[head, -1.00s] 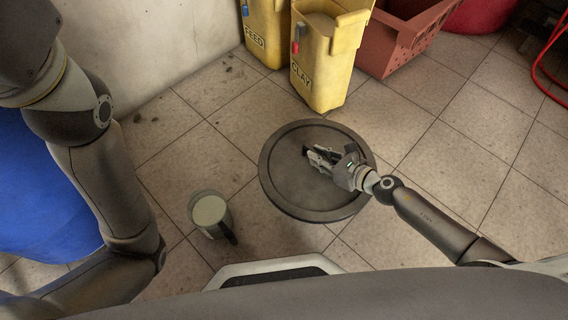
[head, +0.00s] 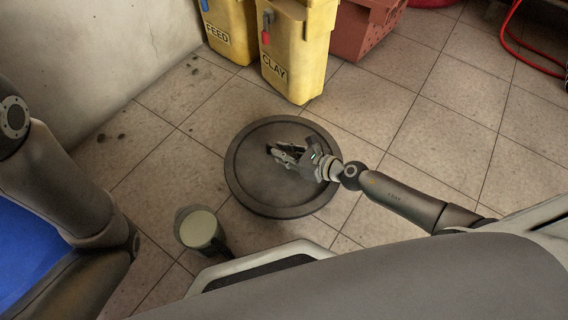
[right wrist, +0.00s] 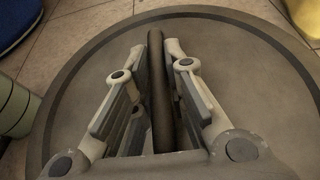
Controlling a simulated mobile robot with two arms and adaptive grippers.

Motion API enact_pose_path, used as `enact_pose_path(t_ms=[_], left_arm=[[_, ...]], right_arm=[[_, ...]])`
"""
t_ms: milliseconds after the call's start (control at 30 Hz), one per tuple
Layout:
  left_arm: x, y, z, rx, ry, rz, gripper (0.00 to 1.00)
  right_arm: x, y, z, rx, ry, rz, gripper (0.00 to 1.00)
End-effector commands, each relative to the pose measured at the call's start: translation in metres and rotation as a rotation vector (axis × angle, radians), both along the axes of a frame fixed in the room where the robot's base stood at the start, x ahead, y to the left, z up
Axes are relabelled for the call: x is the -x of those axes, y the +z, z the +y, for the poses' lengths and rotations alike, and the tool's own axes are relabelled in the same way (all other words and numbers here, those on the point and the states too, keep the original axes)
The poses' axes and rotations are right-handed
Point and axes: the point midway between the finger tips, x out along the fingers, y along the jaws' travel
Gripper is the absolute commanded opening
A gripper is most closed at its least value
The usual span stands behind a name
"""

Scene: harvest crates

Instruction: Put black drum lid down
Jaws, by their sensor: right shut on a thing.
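The black drum lid (head: 283,191) is a dark round disc with a raised rim, in the middle of the head view. It appears flat, over the tiled floor; whether it touches the floor I cannot tell. My right gripper (head: 270,152) is over the lid's middle, shut on its bar handle. In the right wrist view the handle (right wrist: 157,75) runs between the two fingers of the right gripper (right wrist: 165,60), and the lid (right wrist: 255,85) fills most of the picture. My left arm comes in at the left of the head view, but its gripper is out of sight.
A grey-green jug-like container (head: 199,229) stands close to the lid's lower left. Yellow bins marked FEED (head: 228,30) and CLAY (head: 297,50) and a red crate (head: 366,32) stand beyond it. A red hose (head: 512,40) is at upper right.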

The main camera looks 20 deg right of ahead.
Motion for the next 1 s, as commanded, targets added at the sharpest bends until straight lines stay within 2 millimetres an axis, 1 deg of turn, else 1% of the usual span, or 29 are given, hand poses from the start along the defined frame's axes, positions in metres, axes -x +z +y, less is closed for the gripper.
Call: enact_pose_path(t_ms=[167, 400, 500, 800, 933, 967, 1000], left_arm=[[0.000, -0.006, 0.000, 0.000, 0.000, 0.000, 0.45], [0.000, -0.030, 0.000, -0.001, 0.000, -0.001, 0.45], [0.000, -0.037, 0.000, -0.001, 0.000, -0.001, 0.45], [0.000, -0.036, 0.000, 0.000, -0.001, 0.000, 0.45], [0.000, -0.040, 0.000, 0.000, -0.001, 0.000, 0.45], [0.000, -0.040, 0.000, 0.000, -0.001, 0.000, 0.45], [0.000, -0.039, 0.000, -0.001, -0.001, 0.001, 0.45]], right_arm=[[-0.001, -0.005, 0.000, -0.002, -0.001, -0.003, 0.00], [0.000, -0.031, 0.000, -0.001, 0.000, -0.002, 0.00], [-0.001, -0.038, 0.000, -0.001, 0.000, -0.002, 0.00], [-0.001, -0.037, 0.000, -0.001, 0.000, -0.003, 0.00], [-0.001, -0.041, 0.000, -0.001, 0.000, -0.003, 0.00], [0.000, -0.043, 0.000, 0.000, 0.001, 0.000, 0.15], [0.000, -0.041, 0.000, 0.000, 0.001, 0.000, 0.20]])
